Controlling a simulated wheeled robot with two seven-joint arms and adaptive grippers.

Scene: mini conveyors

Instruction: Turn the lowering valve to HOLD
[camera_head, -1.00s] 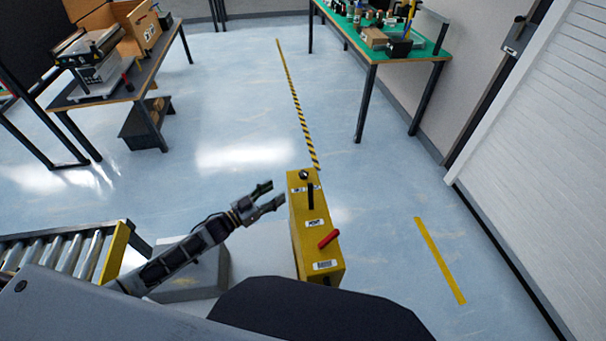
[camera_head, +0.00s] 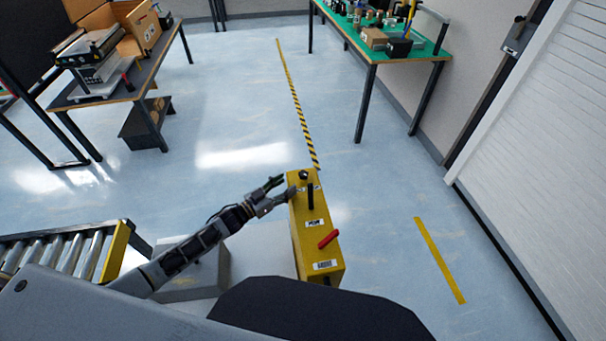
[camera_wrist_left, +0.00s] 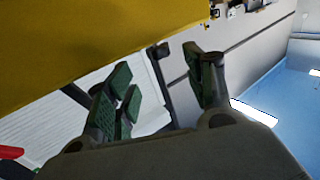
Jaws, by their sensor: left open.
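A yellow box-shaped unit (camera_head: 318,258) stands on the floor right of my left gripper. Its top carries a red lever (camera_head: 328,239) set diagonally, a black upright lever (camera_head: 310,197) and a round dark knob (camera_head: 303,175) at the far end. The label print is too small to read, so I cannot tell which control is the lowering valve. My left gripper (camera_head: 282,189) is open and empty, close beside the unit's far left edge. In the left wrist view, the open fingers (camera_wrist_left: 158,85) show below the yellow unit (camera_wrist_left: 90,40), with a bit of red (camera_wrist_left: 10,152) at the left edge.
A roller conveyor (camera_head: 60,256) is at the lower left. A dark workbench (camera_head: 152,68) stands at the upper left and a green-topped bench (camera_head: 376,50) at the upper right. A white shutter (camera_head: 545,130) is at the right. Floor around the unit is mostly clear.

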